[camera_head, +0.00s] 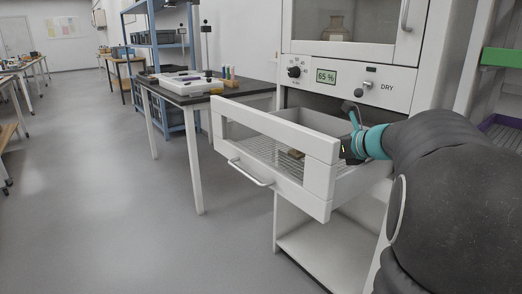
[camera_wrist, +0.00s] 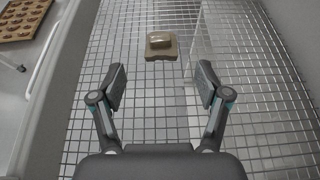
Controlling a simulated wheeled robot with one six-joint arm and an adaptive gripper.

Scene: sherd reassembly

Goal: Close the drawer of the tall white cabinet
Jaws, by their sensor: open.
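The tall white cabinet (camera_head: 345,62) stands at the centre right, with a knob, a "65 %" display and a DRY switch on its panel. Its drawer (camera_head: 270,140) is pulled well out and has a windowed front and a bar handle (camera_head: 250,173). A small brown block-like object (camera_head: 295,154) lies on the drawer's wire-grid floor; it also shows in the wrist view (camera_wrist: 161,46). My gripper (camera_head: 348,130) is at the drawer's right side. In the wrist view my gripper (camera_wrist: 162,85) is open and empty, above the grid floor. Contact with the drawer cannot be told.
A dark-topped table (camera_head: 215,92) with a white tray-like item and small tools stands left of the drawer. A blue shelf unit (camera_head: 158,38) is behind it. The grey floor (camera_head: 120,200) at the left is clear. An open white compartment (camera_head: 325,250) lies below the drawer.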

